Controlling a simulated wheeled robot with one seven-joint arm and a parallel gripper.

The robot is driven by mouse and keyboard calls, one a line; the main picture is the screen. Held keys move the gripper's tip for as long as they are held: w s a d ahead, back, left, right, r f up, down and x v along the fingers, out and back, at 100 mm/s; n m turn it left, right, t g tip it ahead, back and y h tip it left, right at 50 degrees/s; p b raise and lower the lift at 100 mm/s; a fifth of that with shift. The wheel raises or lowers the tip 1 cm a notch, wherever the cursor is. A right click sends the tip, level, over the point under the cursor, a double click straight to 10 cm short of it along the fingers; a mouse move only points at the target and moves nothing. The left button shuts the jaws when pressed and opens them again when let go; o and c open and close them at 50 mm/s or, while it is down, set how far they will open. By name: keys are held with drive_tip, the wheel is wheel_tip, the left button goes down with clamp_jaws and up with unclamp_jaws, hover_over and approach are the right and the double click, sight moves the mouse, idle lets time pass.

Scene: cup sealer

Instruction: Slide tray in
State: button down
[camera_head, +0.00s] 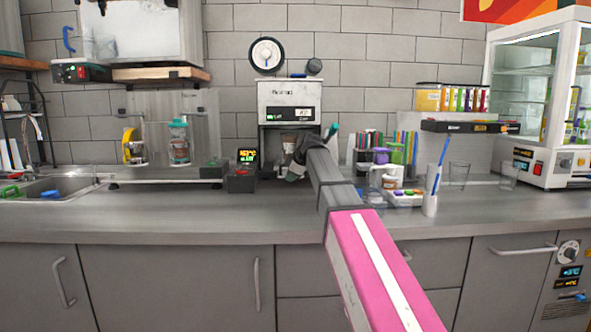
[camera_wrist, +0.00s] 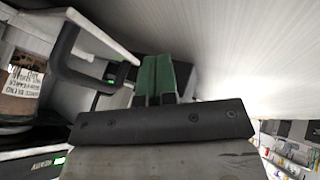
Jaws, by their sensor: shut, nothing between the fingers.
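The cup sealer (camera_head: 289,103) is a white machine against the back wall, with a dark opening below its lit panel. A brown cup (camera_head: 289,140) shows in that opening. My gripper (camera_wrist: 157,72) has green fingers, shut and empty, beside this bar. In the head view my gripper (camera_head: 294,173) is partly hidden at the sealer's front.
A small box with a lit display (camera_head: 241,178) stands left of the gripper. At the right are a tray of coloured items (camera_head: 404,197), a white cup with a blue straw (camera_head: 430,205) and clear glasses. The counter front (camera_head: 180,222) is clear.

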drive_tip(key=shift+w+a+f, duration=0.1)
drive_tip(key=shift+w+f, duration=0.05)
drive_tip(key=shift+w, duration=0.95)
drive_tip(key=shift+w+a+f, duration=0.1)
drive_tip(key=shift+w+f, duration=0.05)
drive_tip(key=shift+w, duration=0.95)
drive_tip(key=shift+w, duration=0.1)
drive_tip(key=shift+w, duration=2.15)
